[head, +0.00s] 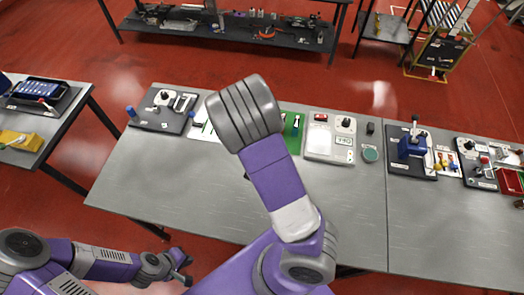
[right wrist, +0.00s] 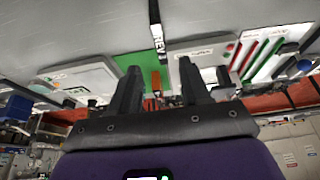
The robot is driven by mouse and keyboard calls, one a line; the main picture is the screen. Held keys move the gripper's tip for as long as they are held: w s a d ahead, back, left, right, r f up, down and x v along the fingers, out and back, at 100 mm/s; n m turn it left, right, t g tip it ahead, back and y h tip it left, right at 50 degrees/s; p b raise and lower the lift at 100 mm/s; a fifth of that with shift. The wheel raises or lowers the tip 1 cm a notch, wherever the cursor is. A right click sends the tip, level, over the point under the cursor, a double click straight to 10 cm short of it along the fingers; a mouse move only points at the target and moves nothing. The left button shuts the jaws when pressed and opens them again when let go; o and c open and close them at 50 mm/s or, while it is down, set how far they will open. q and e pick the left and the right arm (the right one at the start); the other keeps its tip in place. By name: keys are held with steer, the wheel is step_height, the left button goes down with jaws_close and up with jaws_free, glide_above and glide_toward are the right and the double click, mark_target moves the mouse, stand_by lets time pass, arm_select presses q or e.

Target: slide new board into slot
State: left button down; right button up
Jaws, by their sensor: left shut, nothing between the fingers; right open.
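My right gripper (right wrist: 158,68) is open in the right wrist view, its two black fingers apart over the table. A dark strip lettered "REV" (right wrist: 157,38) lies in line with the gap between the fingers, with a small orange piece (right wrist: 156,80) below it. I cannot tell whether the fingers touch either one. A green mat (right wrist: 133,65) lies behind the fingers; part of it shows in the head view (head: 291,131). My right arm hides the right gripper in the head view. My left gripper (head: 184,270) is shut and empty, low and off the table's front. I cannot identify the new board or slot with certainty.
The grey table (head: 150,190) has a clear front half. A dark board with a knob (head: 160,113) lies left. Another table (head: 62,128) stands far left.

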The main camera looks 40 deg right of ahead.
steer(key=x, duration=0.2)
steer(key=b+x, duration=0.1)
steer(key=x, duration=0.1)
steer(key=s+x, duration=0.1)
steer(key=x, duration=0.1)
steer(key=shift+f+b, duration=0.2)
steer(key=shift+b, duration=0.1)
steer(key=shift+x, duration=1.1)
steer(key=x, duration=0.2)
steer(key=w+x, duration=0.1)
steer(key=x, duration=0.2)
steer(key=shift+f+b, duration=0.1)
steer(key=shift+b, duration=0.2)
steer(key=shift+w, duration=0.1)
jaws_close()
